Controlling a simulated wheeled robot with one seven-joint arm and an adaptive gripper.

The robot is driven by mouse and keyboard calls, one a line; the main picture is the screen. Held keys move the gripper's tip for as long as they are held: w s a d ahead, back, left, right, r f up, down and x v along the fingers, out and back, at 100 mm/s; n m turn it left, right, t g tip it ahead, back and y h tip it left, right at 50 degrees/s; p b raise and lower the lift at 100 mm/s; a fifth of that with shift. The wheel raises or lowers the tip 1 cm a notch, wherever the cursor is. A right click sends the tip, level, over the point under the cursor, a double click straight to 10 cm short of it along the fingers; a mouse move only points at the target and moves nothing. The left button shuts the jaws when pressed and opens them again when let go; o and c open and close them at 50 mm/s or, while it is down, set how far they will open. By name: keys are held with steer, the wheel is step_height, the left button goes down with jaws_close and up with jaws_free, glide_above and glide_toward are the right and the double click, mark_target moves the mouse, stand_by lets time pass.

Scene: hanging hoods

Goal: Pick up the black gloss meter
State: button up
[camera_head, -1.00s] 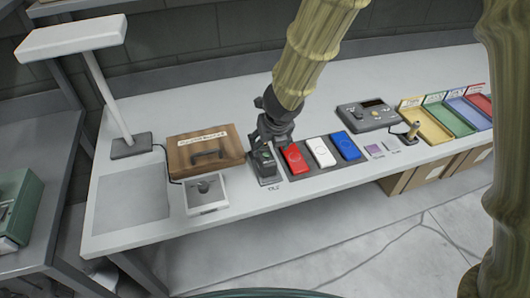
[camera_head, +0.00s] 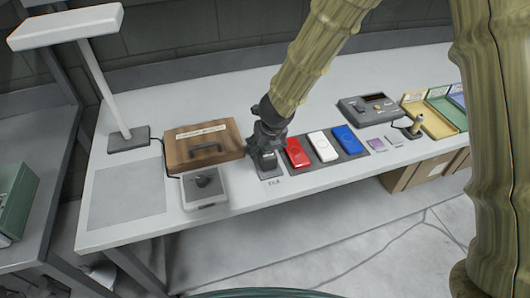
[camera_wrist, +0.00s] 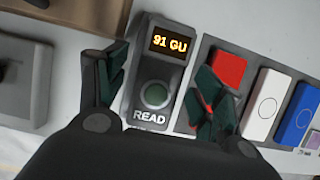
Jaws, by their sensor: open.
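In the head view the meter (camera_head: 270,174) is mostly hidden under my gripper (camera_head: 266,149). In the wrist view my gripper (camera_wrist: 160,90) is open, one finger on each side of the meter. I cannot tell whether either finger touches the meter.
The red block (camera_head: 298,153), white block (camera_head: 322,146) and blue block (camera_head: 347,140) sit on a dark mat to the right. A brown case (camera_head: 203,143) and a light box with a dark knob (camera_head: 205,187) stand left. A control box (camera_head: 370,108) is farther right.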

steer(key=shift+w+a+f, duration=0.1)
steer(key=shift+w+f, duration=0.15)
steer(key=shift+f, duration=0.35)
steer(key=c, duration=1.5)
steer(key=shift+o, duration=0.2)
steer(key=shift+r, duration=0.2)
steer(key=shift+r, duration=0.9)
steer(key=shift+r+p, duration=0.8)
steer(key=shift+r, duration=0.15)
steer(key=s+a+b, duration=0.2)
steer(key=s+b, duration=0.2)
steer(key=s, duration=0.3)
steer(key=s+a+r+b, duration=0.1)
steer(key=s+b, duration=0.2)
steer(key=s, duration=0.5)
steer(key=shift+s+a+b, duration=0.3)
steer(key=shift+a+b, duration=0.05)
